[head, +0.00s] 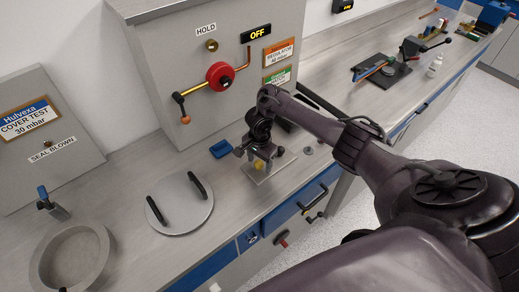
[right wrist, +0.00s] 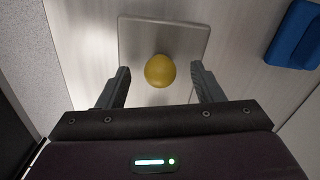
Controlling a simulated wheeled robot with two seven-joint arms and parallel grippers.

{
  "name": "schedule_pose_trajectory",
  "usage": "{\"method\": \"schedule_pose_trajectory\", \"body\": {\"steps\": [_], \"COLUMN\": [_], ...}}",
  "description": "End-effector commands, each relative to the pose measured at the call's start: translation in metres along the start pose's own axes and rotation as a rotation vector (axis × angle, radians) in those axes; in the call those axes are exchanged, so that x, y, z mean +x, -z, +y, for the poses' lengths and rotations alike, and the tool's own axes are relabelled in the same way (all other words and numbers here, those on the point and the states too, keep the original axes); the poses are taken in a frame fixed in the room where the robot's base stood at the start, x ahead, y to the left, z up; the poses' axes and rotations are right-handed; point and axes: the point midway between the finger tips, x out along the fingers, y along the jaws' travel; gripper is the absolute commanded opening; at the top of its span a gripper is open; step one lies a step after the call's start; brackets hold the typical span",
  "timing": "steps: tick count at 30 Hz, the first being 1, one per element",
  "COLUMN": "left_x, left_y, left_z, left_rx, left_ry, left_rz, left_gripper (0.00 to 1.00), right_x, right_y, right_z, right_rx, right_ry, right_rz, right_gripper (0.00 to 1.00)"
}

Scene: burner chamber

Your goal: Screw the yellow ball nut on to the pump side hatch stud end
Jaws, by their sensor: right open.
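The yellow ball nut (head: 259,164) sits on a flat grey plate (head: 279,169) on the counter. In the right wrist view the yellow ball nut (right wrist: 160,71) lies on the plate (right wrist: 196,34), between and slightly beyond my fingertips. My right gripper (head: 262,158) points down over the plate; in the wrist view its fingers (right wrist: 160,77) are apart on either side of the nut, with gaps showing. The pump side hatch stud end cannot be made out with certainty. My left gripper is not in view.
A round lid with two black handles (head: 179,205) lies left of the plate, and a grey ring-shaped chamber (head: 70,258) stands at lower left. A blue block (head: 221,149) lies close by. The panel box with a red wheel (head: 220,76) stands behind.

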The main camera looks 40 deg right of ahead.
Motion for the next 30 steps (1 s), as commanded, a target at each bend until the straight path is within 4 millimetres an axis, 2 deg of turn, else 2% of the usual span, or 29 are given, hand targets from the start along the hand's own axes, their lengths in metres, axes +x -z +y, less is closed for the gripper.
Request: {"method": "schedule_pose_trajectory", "body": {"steps": [10,21,30], "left_x": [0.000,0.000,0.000], "left_y": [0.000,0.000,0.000], "left_z": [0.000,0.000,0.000], "left_rx": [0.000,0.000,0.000], "left_ry": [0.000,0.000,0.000], "left_rz": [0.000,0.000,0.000], "left_gripper": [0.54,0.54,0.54], "right_x": [-0.001,-0.032,-0.035], "right_y": [0.000,0.000,0.000], "right_z": [0.000,0.000,0.000], "right_rx": [-0.001,-0.001,0.000], "right_ry": [0.000,0.000,-0.001], "right_rz": [-0.001,0.000,0.000], "right_gripper": [0.68,0.68,0.68]}}
